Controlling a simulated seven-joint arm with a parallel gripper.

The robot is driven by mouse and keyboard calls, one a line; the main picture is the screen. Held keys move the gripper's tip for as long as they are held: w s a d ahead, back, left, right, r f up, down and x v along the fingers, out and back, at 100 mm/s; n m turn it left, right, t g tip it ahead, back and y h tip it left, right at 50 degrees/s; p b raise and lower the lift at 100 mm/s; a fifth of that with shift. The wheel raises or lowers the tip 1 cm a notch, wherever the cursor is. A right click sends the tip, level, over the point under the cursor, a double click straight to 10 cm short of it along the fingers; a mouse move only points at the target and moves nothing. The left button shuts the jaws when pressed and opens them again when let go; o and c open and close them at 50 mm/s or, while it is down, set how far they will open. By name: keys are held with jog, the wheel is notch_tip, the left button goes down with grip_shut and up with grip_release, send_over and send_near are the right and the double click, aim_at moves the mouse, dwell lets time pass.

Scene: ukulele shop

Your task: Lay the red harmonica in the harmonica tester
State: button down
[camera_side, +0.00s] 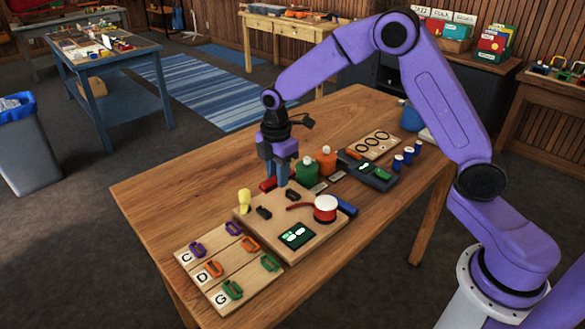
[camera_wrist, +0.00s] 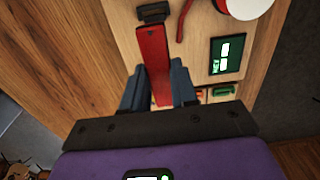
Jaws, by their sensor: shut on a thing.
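The red harmonica (camera_wrist: 152,50) lies between the two fingers of my gripper (camera_wrist: 158,90) in the wrist view, its long side running away from the gripper. Its far end is close to or over a black block (camera_wrist: 153,12); I cannot tell whether they touch. In the side view a red end of it (camera_side: 268,184) shows beside my gripper (camera_side: 281,181), at the back of the board. The harmonica tester (camera_side: 325,235) is a wooden board with two black blocks (camera_side: 264,212), a green-lit display (camera_side: 296,235) and a red-and-white drum (camera_side: 325,208) with a red hose.
A wooden rack (camera_side: 208,265) marked C, D, G with purple, orange and green harmonicas lies in front left. A yellow object (camera_side: 244,200) stands at the tester's left edge. Green (camera_side: 306,170) and orange (camera_side: 326,160) bottles stand close behind the gripper. The table's left is clear.

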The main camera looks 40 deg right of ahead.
send_over(279, 205)
jog(key=shift+f, duration=2.6)
jog(key=shift+f, duration=0.8)
jog(key=c, duration=0.8)
grip_release()
jog(key=shift+r, duration=0.15)
